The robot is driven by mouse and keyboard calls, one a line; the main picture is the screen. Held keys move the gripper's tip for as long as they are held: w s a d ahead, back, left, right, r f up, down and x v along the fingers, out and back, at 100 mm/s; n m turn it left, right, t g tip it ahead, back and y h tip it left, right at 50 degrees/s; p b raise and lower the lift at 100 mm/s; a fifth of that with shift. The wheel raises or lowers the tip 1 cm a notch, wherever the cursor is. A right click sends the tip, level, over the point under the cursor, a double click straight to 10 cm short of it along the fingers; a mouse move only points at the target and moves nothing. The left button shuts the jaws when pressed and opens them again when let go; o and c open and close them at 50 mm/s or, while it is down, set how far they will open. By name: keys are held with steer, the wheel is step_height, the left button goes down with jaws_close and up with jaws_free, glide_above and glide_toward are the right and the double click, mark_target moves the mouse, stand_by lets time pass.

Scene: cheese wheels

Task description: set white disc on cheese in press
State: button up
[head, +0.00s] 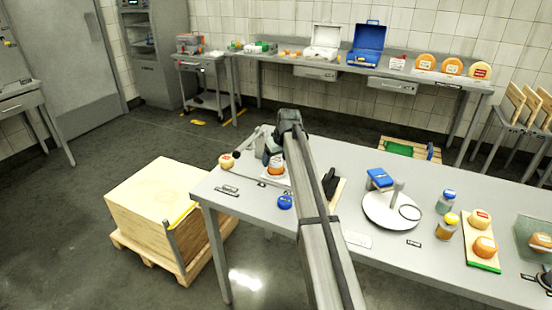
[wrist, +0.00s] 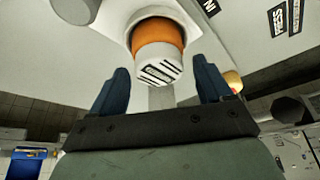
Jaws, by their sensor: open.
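In the head view the orange cheese (head: 276,171) shows at the table's left end, below my gripper (head: 270,150). My arm and gripper hide part of the press there.
On the table (head: 340,265) are a small cheese (head: 226,160) at the left, a blue round item (head: 285,202) at the front, and a white round dish (head: 375,213) to the right. Jars (head: 447,228) and a cheese board (head: 484,266) stand farther right. The front middle is mostly clear.

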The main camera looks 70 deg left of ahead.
steer(key=shift+r, duration=0.1)
steer(key=v, duration=1.2)
